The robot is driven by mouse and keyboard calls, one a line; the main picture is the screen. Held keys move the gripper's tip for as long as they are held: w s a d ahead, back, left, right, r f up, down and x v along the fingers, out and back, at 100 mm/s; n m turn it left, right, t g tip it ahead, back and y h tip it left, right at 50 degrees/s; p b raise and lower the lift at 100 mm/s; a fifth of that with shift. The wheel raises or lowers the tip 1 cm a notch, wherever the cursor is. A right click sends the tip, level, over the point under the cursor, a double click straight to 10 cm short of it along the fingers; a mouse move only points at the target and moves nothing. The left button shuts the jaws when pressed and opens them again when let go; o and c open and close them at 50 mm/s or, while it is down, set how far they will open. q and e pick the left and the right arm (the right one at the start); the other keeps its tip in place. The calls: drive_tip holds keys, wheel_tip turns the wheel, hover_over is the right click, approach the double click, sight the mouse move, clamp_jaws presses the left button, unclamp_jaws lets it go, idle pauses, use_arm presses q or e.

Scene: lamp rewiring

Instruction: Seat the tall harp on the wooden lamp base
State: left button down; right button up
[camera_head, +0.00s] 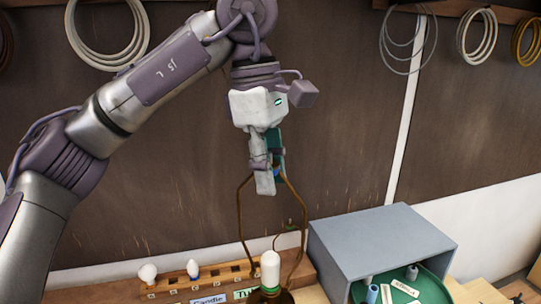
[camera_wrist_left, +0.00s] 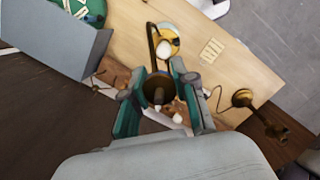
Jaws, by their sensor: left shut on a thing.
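My left gripper (camera_head: 265,180) is shut on the top of the tall harp (camera_head: 243,215), a brown-gold wire loop that hangs upright from the jaws. The harp's legs spread to either side of a white upright cylinder (camera_head: 270,268) on a dark brown lamp base (camera_head: 277,297), cut off by the bottom edge. I cannot tell whether the leg ends touch the base. My right gripper is not in view.
A grey box (camera_head: 380,235) with a green tray (camera_head: 435,290) stands close on the right. A wooden rack (camera_head: 170,285) with white bulbs and labels lies left. Wire coils (camera_head: 105,35) hang on the brown wall.

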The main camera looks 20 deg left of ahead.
use_arm(q)
drive_tip(key=shift+s+f, duration=0.1)
drive_tip(key=shift+f, duration=0.65)
drive_tip(key=shift+f+b, duration=0.8)
drive_tip(key=shift+f, duration=1.75)
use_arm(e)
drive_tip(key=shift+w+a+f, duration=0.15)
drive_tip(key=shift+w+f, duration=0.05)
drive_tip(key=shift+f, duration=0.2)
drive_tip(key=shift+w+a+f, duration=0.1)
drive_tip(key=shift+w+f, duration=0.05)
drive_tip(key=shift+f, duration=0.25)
use_arm(q)
drive_tip(key=shift+d+f, duration=0.1)
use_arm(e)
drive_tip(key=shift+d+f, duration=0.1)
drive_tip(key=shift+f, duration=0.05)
use_arm(q)
drive_tip(key=c, duration=0.8)
unclamp_jaws()
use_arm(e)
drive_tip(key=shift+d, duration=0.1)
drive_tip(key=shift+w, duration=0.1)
